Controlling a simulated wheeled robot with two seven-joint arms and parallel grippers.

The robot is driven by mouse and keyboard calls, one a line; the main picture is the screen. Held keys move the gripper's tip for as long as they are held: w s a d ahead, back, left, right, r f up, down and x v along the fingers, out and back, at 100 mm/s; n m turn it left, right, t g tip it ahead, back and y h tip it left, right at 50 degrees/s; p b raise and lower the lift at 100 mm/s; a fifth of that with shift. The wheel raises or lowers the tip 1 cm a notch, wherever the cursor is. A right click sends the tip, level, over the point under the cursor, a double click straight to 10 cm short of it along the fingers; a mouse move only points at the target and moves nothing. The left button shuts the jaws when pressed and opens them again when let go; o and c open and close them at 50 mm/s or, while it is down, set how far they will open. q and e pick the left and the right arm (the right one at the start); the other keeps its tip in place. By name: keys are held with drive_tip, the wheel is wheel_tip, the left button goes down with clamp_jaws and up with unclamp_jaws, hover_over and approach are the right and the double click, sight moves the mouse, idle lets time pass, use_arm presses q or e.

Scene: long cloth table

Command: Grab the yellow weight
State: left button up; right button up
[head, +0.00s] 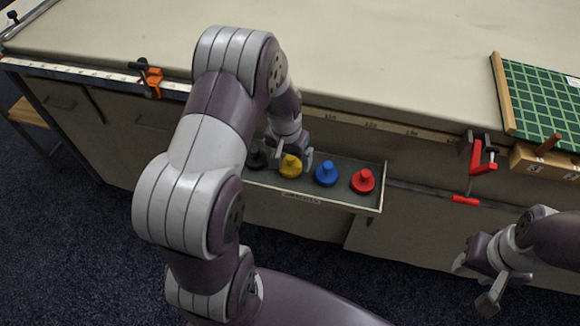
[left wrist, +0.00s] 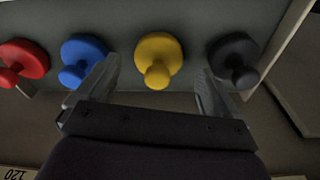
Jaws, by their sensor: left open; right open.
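The yellow weight (head: 291,166) is a round disc with a knob, standing in a shallow tray (head: 372,202) on the front of the table. It also shows in the left wrist view (left wrist: 158,58). My left gripper (head: 290,158) is open above the tray at the yellow weight. In the left wrist view its two fingers (left wrist: 150,88) point to either side of the yellow weight, apart from it. My right gripper (head: 478,284) is open and empty at the lower right, away from the tray.
The blue weight (head: 327,174) and red weight (head: 363,181) stand right of the yellow one. The black weight (left wrist: 234,58) is on its other side, close to a finger. A red clamp (head: 482,157), an orange clamp (head: 151,78) and a green gridded board (head: 540,100) are along the table.

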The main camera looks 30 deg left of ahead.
sight(290, 157)
use_arm(q)
drive_tip(key=f, duration=0.3)
drive_tip(key=shift+w+d, duration=0.1)
drive_tip(key=shift+w, duration=0.15)
drive_tip(key=c, duration=1.5)
